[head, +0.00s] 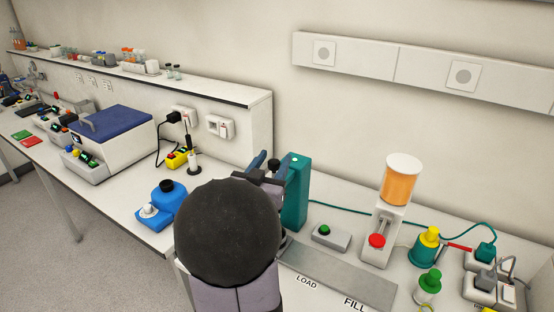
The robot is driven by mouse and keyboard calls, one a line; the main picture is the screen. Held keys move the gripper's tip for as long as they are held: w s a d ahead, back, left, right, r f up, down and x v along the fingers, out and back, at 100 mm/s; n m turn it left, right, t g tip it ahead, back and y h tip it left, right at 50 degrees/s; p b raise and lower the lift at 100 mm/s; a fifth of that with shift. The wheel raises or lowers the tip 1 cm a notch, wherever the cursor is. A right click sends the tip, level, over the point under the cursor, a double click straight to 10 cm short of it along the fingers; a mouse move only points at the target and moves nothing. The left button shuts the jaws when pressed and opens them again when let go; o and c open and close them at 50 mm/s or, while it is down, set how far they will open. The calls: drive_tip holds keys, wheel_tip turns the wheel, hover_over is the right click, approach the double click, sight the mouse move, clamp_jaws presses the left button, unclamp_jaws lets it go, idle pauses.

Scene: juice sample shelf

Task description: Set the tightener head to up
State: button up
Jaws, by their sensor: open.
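The teal upright column (296,192), which looks like the tightener, stands on the bench just right of my arm. My gripper (270,164) is at the column's upper left, partly hidden behind my dark round arm joint.
A grey strip (340,278) marked LOAD and FILL runs along the front. Right of the column stand a green-button box (331,237), an orange-filled dispenser (398,187) and a yellow-topped teal device (426,247). A blue device (168,197) stands left of my arm.

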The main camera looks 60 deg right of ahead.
drive_tip(key=shift+b+v, duration=0.35)
drive_tip(key=shift+v, duration=1.05)
